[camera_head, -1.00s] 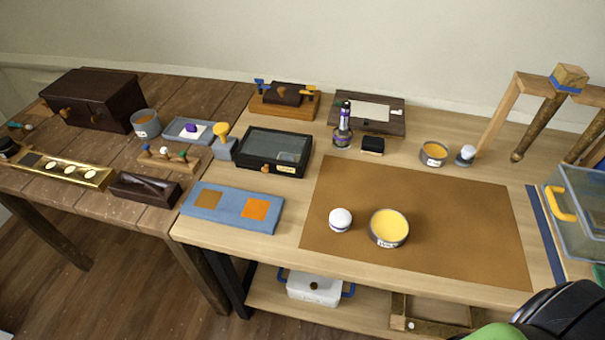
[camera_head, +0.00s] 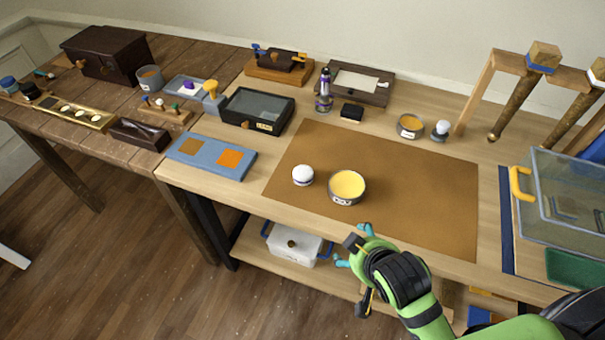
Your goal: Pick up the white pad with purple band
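A small round white pad with a dark bluish-purple band (camera_head: 303,175) rests on the brown mat (camera_head: 400,200), just left of a tin of yellow material (camera_head: 347,187). A small gap separates pad and tin. My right gripper (camera_head: 353,247) is in front of the table's front edge, nearer to me than the pad and to its lower right. Its teal-tipped fingers are spread and nothing shows between them. My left gripper is not in view.
A blue board (camera_head: 212,157) lies left of the mat. A dark glass-topped box (camera_head: 257,110), a bottle (camera_head: 324,92) and a black block (camera_head: 352,111) stand behind. A clear bin (camera_head: 565,195) is at right. The mat's right part is clear.

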